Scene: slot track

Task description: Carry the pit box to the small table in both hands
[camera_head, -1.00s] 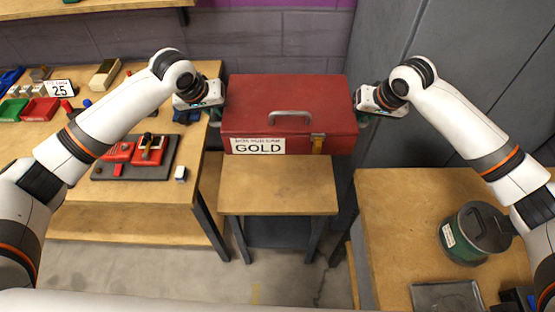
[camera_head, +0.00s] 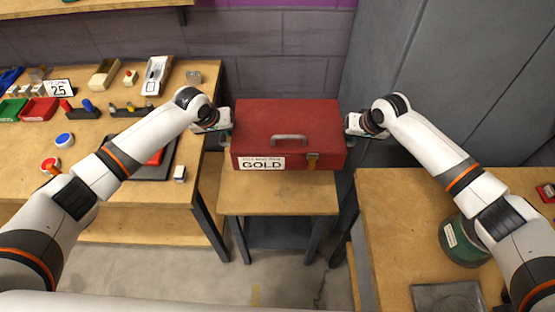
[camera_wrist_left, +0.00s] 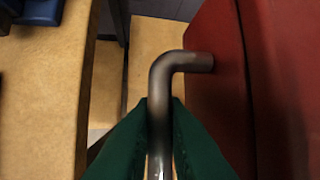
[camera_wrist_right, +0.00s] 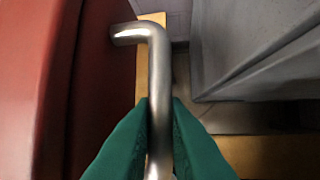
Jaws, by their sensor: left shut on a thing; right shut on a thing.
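The pit box (camera_head: 310,120) is a red case with a top handle, a latch and a white label reading GOLD. It is level, over the back part of the small table (camera_head: 280,200); I cannot tell whether it touches the top. My left gripper (camera_head: 229,129) is shut on the bent metal side handle (camera_wrist_left: 160,85) at the box's left end. My right gripper (camera_head: 349,130) is shut on the matching side handle (camera_wrist_right: 155,75) at the right end. The box hides the back of the tabletop.
A wooden workbench (camera_head: 125,210) with bins and small parts stands close on the left. Another wooden bench (camera_head: 390,225) with a green canister (camera_head: 460,243) is at the right. A grey cabinet (camera_head: 440,80) stands behind right. The small table's front part is clear.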

